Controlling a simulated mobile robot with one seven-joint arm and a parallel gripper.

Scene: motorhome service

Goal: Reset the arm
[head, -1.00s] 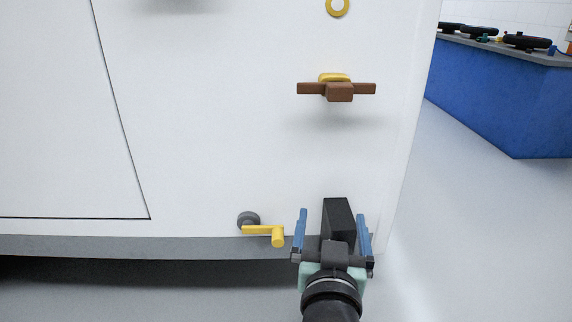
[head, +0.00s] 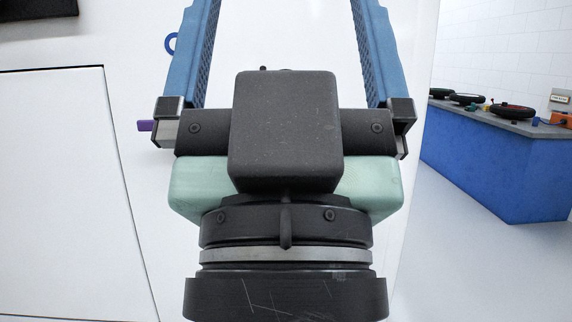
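The fingertips run out of the top edge. My gripper's dark body and pale green housing cover much of the white motorhome wall (head: 140,90) behind it.
A blue ring (head: 171,43) and a purple piece (head: 145,126) show on the wall, partly hidden behind my gripper. A panel outline is at left, a dark object (head: 35,8) at top left. A blue bench (head: 490,165) with dark wheels stands right, with clear floor before it.

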